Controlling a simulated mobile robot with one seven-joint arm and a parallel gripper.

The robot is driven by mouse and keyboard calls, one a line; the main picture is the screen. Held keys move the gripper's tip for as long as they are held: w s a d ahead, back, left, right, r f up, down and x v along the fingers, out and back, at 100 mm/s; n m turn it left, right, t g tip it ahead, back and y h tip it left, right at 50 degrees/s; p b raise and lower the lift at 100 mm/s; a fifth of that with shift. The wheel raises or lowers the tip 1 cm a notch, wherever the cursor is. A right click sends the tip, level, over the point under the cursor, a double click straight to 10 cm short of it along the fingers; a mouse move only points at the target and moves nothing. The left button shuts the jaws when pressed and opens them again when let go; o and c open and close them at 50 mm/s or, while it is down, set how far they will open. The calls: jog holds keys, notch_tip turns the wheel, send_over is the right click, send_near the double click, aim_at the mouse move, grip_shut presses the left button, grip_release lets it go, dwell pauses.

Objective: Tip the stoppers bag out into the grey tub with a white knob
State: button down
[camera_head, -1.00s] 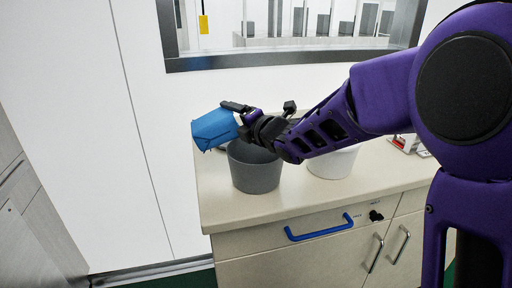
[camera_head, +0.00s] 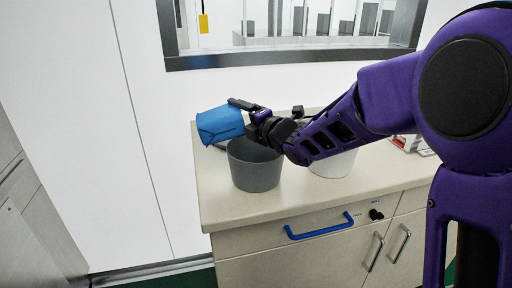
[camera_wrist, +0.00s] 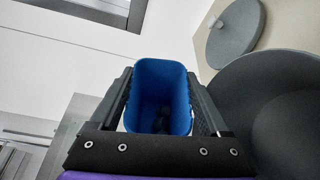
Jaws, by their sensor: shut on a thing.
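The blue bag (camera_head: 219,124) is held up in the air by my gripper (camera_head: 246,113), just above the far left rim of the grey tub (camera_head: 256,171). The tub stands open on the counter's left end. In the wrist view, the bag (camera_wrist: 160,75) sits between my two fingers, with its open mouth facing the camera. Dark small shapes lie deep inside it, too shadowed to make out. The grey tub (camera_wrist: 285,115) is at the right there, its inside dark. A round grey lid (camera_wrist: 238,30) with a small knob lies beside it; the knob looks grey here.
A white tub (camera_head: 335,163) stands right of the grey one, partly behind my arm. A small rack (camera_head: 408,143) is farther right on the counter (camera_head: 222,205). The wall with a window is behind. A drawer with a blue handle (camera_head: 320,229) is below.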

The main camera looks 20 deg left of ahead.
jog(key=shift+w+d, duration=0.2)
jog(key=shift+d, duration=0.05)
jog(key=shift+w+d+m+t+y+b, duration=0.1)
jog(key=shift+d+m+t+y+b, duration=0.15)
jog(key=shift+m, duration=0.65)
jog(key=shift+w+d+m+t+y+b, duration=0.1)
jog(key=shift+d+m+y+b, duration=0.2)
jog(key=shift+m, duration=0.6)
dwell(0.5)
jog(key=shift+w+r+m+t+y, duration=0.15)
jog(key=shift+r+m+t+y, duration=0.2)
jog(key=shift+r+m, duration=0.5)
jog(key=shift+w+d+f+m+t, duration=0.15)
jog(key=shift+d+m+t, duration=0.15)
jog(key=shift+m, duration=0.7)
jog(key=shift+w+d+f+m+t, duration=0.15)
jog(key=shift+m+t, duration=0.15)
jog(key=shift+m, duration=0.65)
dwell(0.6)
jog(key=shift+d+r+m+t, duration=0.15)
jog(key=shift+r+m+t, duration=0.35)
jog(key=shift+m, duration=0.3)
jog(key=shift+s+f+n+g+p, duration=0.1)
jog(key=shift+f+n+g+p, duration=0.25)
jog(key=shift+n+g, duration=0.25)
dwell(0.5)
